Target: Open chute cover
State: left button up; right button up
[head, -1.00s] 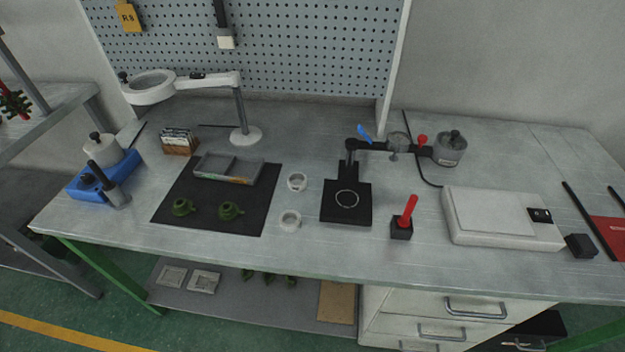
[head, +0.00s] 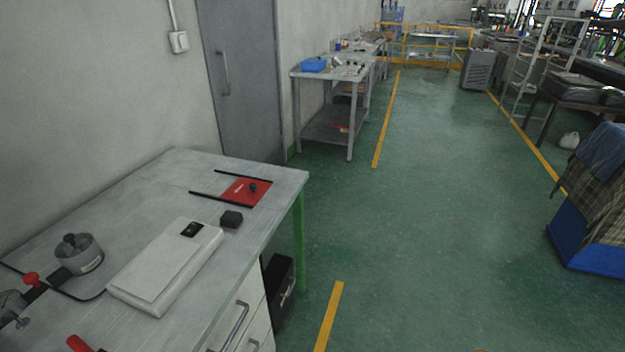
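Neither of my grippers shows in the head view.
A white scale (head: 165,268), a small black block (head: 231,219) and a grey metal pot (head: 79,254) stand on the workbench (head: 150,190). A black case (head: 280,290) is below its right end. Green floor (head: 430,220) is open to the right, with a blue bin (head: 590,250) beyond.

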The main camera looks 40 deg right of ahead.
aim_at(246, 190)
jog(key=z, duration=0.75)
jog(key=i+l+u, duration=0.1)
jog(key=i+l, duration=1.1)
